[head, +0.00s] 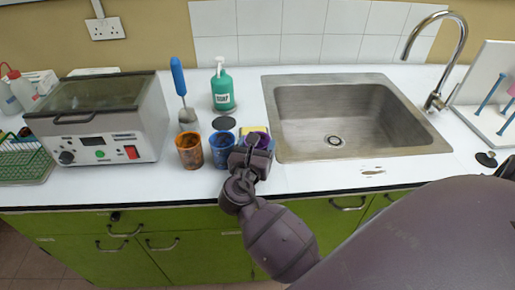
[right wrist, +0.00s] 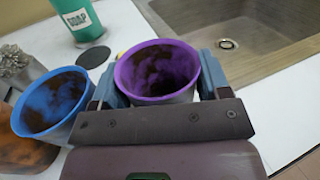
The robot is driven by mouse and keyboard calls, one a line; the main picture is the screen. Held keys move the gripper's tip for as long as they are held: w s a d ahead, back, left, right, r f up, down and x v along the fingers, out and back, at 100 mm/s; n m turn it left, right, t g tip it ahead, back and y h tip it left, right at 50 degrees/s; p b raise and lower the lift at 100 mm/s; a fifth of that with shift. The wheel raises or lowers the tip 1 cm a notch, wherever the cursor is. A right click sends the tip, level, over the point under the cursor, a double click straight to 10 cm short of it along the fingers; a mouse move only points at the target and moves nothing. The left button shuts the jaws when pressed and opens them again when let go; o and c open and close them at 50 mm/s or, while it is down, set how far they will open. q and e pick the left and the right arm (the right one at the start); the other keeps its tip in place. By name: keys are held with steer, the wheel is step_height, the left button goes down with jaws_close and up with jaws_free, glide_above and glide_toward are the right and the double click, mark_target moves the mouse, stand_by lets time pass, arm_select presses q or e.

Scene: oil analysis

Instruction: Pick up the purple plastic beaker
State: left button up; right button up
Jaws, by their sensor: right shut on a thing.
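The purple plastic beaker (right wrist: 157,70) is in the right wrist view, upright between the two fingers of my right gripper (right wrist: 158,88). Its rim is purple and its inside is stained dark. The fingers are shut on it from both sides. In the head view my right gripper (head: 252,152) is at the counter's front, left of the sink, and hides most of the beaker; a bit of purple (head: 264,139) shows behind it. I cannot tell whether the beaker's base touches the counter. My left gripper is not in view.
A blue beaker (head: 222,150) and an orange beaker (head: 189,151) stand just left of my right gripper. Behind are a green soap bottle (head: 222,90) and a blue-handled brush (head: 178,77). The sink (head: 335,118) is to the right. A heating bath (head: 100,118) stands at the left.

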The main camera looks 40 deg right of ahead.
step_height(320, 180, up, 20)
steer(key=p, duration=0.5)
steer(key=w+a+f+n+t+y, duration=0.1)
steer(key=w+a+n+t+y, duration=0.2)
steer(key=a+n+t+y, duration=0.45)
steer(key=s+a+f+n+y, duration=0.3)
steer(key=s+f+y, duration=0.3)
steer(key=f, duration=0.5)
steer(key=shift+s+a+y, duration=0.3)
steer(key=shift+a+y, duration=0.05)
steer(key=shift+a, duration=0.15)
